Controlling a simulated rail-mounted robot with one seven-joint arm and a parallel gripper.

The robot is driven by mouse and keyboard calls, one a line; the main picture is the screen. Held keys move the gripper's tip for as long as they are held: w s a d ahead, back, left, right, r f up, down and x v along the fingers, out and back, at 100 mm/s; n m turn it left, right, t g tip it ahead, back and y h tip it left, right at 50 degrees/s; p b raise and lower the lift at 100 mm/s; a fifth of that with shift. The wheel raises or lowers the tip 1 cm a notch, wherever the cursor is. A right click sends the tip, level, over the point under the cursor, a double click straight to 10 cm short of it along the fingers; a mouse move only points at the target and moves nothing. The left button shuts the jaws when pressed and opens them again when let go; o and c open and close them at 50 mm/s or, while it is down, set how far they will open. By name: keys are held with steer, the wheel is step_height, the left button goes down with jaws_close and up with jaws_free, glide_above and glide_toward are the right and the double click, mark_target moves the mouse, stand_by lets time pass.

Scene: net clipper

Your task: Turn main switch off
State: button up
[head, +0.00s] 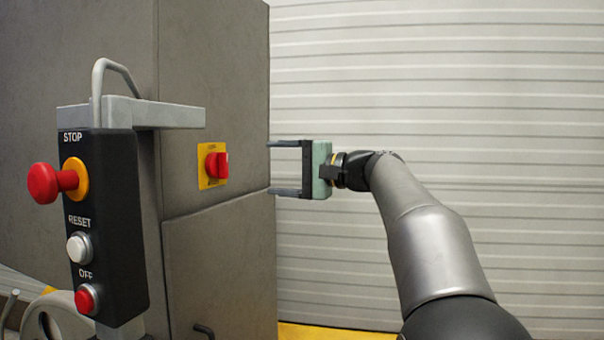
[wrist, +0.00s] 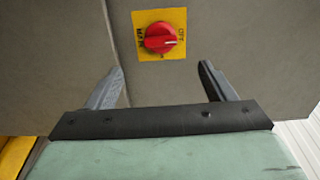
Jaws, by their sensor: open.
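The main switch (head: 217,165) is a red rotary knob on a yellow square plate (head: 204,184), mounted on the side of a grey cabinet. In the wrist view the red knob (wrist: 160,38) sits near the top centre, above and between my finger tips, with printed lettering on its plate. The knob's grip bar looks roughly level there. My gripper (head: 270,168) is to the right of the switch in the head view, fingers spread and pointing left toward the cabinet. It is open and empty, apart from the knob. The fingers also show in the wrist view (wrist: 161,66).
A black control box (head: 107,225) with a red STOP button (head: 45,183), a white RESET button (head: 78,247) and a red OFF button (head: 87,298) stands at left. A grey bracket (head: 165,115) juts above the switch. A ribbed wall (head: 440,80) is behind my arm.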

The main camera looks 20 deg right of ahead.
steer(key=v, duration=0.5)
stand_by(0.3)
steer(key=s+a+f+n+g+h+p, duration=0.1)
steer(key=s+a+f+g+h+p, duration=0.25)
steer(key=a+f, duration=0.45)
steer(key=s+a+f+g+h+p, duration=0.25)
steer(key=a+f+g+p, duration=0.2)
steer(key=f, duration=0.55)
steer(key=s+f+n+g+h+p, duration=0.2)
steer(key=s+f+n+h, duration=0.1)
steer(key=s+f, duration=0.5)
steer(key=s+f+n+g+h+p, duration=0.2)
steer(key=s+f+n, duration=0.3)
steer(key=s, duration=1)
step_height(320, 180, down, 3)
steer(key=shift+a+f+h+p, duration=0.15)
steer(key=shift+a+h+p, duration=0.2)
steer(key=shift+h+p, duration=0.5)
